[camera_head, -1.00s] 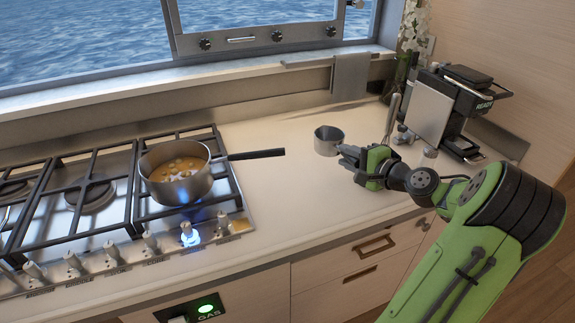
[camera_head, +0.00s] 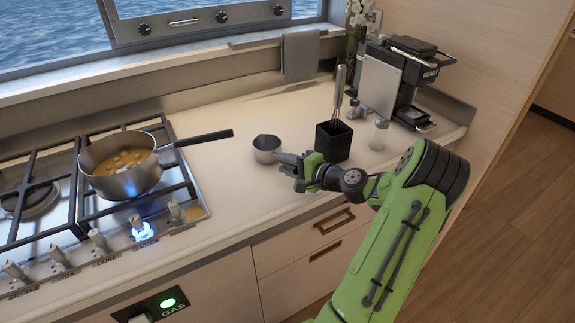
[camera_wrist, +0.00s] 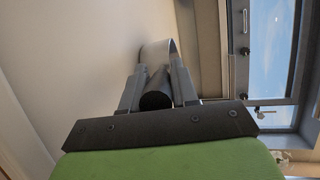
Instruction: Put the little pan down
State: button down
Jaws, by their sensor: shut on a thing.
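The little pan (camera_head: 266,149) is a small grey metal pan on or just above the white counter, right of the stove. I cannot tell whether its base touches the counter. My gripper (camera_head: 289,161) is at its right side, shut on the pan's handle. In the wrist view a dark round handle end (camera_wrist: 157,92) sits between my two fingers (camera_wrist: 157,88), with the pan's curved metal wall (camera_wrist: 158,50) beyond. The inside of the pan is mostly hidden.
A larger pot (camera_head: 121,165) of food stands over a blue flame on the stove (camera_head: 60,235), its handle reaching over the counter. Right of my gripper are a black utensil holder (camera_head: 333,141), a shaker (camera_head: 379,133) and a coffee machine (camera_head: 400,80). Counter (camera_head: 222,185) between stove and pan is clear.

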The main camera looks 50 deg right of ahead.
jog(key=shift+f, duration=0.15)
jog(key=c, duration=0.9)
grip_release()
jog(key=shift+o, duration=0.2)
